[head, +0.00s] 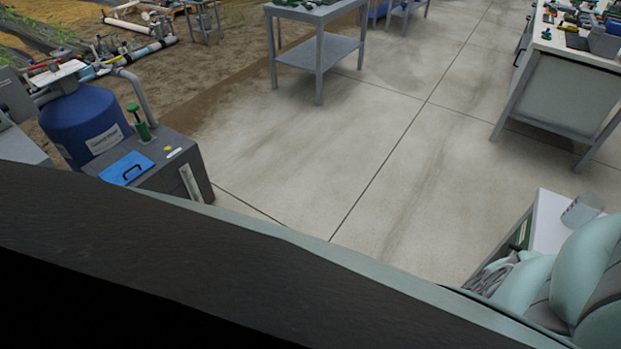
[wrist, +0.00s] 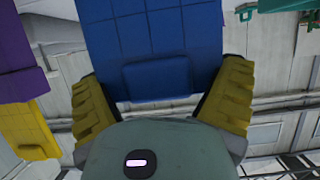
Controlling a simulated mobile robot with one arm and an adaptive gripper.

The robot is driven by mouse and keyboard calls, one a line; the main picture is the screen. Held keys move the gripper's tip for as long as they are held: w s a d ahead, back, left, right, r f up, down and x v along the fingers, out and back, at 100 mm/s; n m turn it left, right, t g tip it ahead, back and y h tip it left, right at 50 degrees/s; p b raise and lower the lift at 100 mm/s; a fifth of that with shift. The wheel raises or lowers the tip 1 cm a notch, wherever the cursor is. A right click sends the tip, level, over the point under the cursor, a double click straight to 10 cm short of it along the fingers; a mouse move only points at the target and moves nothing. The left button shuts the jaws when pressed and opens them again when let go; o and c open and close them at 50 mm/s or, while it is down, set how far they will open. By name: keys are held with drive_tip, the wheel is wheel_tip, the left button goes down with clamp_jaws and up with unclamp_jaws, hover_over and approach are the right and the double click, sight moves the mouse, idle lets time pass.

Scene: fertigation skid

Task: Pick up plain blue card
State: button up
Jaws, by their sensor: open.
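My gripper (wrist: 163,80) shows in the wrist view, with its two yellow ridged fingers spread wide. A large blue piece (wrist: 155,35) with faint grid lines and a raised rectangular patch fills the space between and beyond the fingers. I cannot tell whether it is the plain blue card, or whether the fingers touch it. In the head view, a flat blue piece (head: 119,167) with a black handle-like shape lies on a grey box at the left. My gripper does not show in the head view.
In the wrist view, purple (wrist: 20,55) and yellow (wrist: 30,130) pieces are at the left, and a green one (wrist: 285,5) at top right. In the head view, a blue tank (head: 88,125) stands left, a grey table (head: 318,48) behind and a workbench (head: 565,85) right. The middle floor is clear.

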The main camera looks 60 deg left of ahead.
drive_tip(key=c, duration=1.3)
drive_tip(key=shift+o, duration=0.2)
drive_tip(key=shift+r, duration=0.1)
